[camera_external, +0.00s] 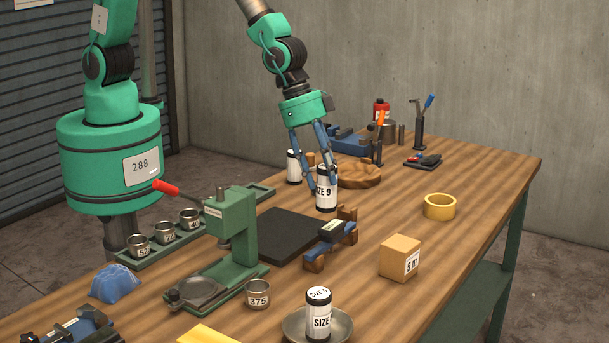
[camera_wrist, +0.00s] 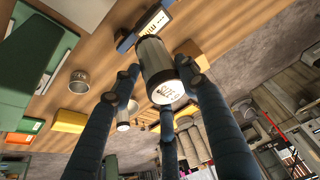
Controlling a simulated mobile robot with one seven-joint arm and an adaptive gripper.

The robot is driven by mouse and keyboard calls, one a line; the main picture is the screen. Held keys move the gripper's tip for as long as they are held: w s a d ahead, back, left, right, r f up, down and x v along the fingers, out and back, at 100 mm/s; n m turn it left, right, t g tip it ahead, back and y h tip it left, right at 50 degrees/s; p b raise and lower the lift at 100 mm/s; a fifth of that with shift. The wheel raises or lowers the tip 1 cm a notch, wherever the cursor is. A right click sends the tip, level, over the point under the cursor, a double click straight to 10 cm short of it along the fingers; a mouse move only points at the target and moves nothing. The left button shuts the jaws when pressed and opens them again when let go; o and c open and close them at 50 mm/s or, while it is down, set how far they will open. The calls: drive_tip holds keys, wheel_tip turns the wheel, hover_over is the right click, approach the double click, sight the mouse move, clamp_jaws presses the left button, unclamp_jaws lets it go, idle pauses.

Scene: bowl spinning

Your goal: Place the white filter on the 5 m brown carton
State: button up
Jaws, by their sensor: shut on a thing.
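A white cylindrical filter marked "SIZE 9" (camera_external: 327,192) is upright between the fingers of my gripper (camera_external: 320,184). My gripper is shut on it over the middle of the bench. In the wrist view the filter (camera_wrist: 158,70) shows its "SIZE 9" white end between the blue fingers (camera_wrist: 165,85). The brown carton marked "5 m" (camera_external: 399,258) stands on the bench to the right of and nearer than my gripper, with its top bare. I cannot tell whether the filter touches anything below it.
A "SIZE 5" canister (camera_external: 319,318) stands in a metal dish (camera_external: 345,327) in front. Another white canister (camera_external: 293,167) stands behind my gripper. A green press (camera_external: 238,240), dark mat (camera_external: 282,233), blue-and-wood fixture (camera_external: 331,237) and yellow ring (camera_external: 439,206) are nearby. Bare wood surrounds the carton.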

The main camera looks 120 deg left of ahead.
drive_tip(key=w+a+b, duration=0.1)
drive_tip(key=b, duration=0.2)
drive_tip(key=shift+w+f, duration=0.15)
drive_tip(key=shift+w+a+b, duration=0.35)
drive_tip(key=shift+b, duration=0.55)
drive_tip(key=shift+w+a+r+b, duration=0.2)
drive_tip(key=shift+a+r+b, duration=0.05)
drive_tip(key=shift+b, duration=0.2)
drive_tip(key=shift+w, duration=0.1)
drive_tip(key=w, duration=0.5)
drive_tip(key=w+f, duration=0.1)
drive_tip(key=w, duration=0.4)
drive_tip(key=w+a, duration=0.1)
drive_tip(key=w, duration=0.4)
drive_tip(key=shift+w+f+p, duration=0.25)
drive_tip(key=shift+w+p, duration=0.15)
drive_tip(key=shift+f, duration=1.75)
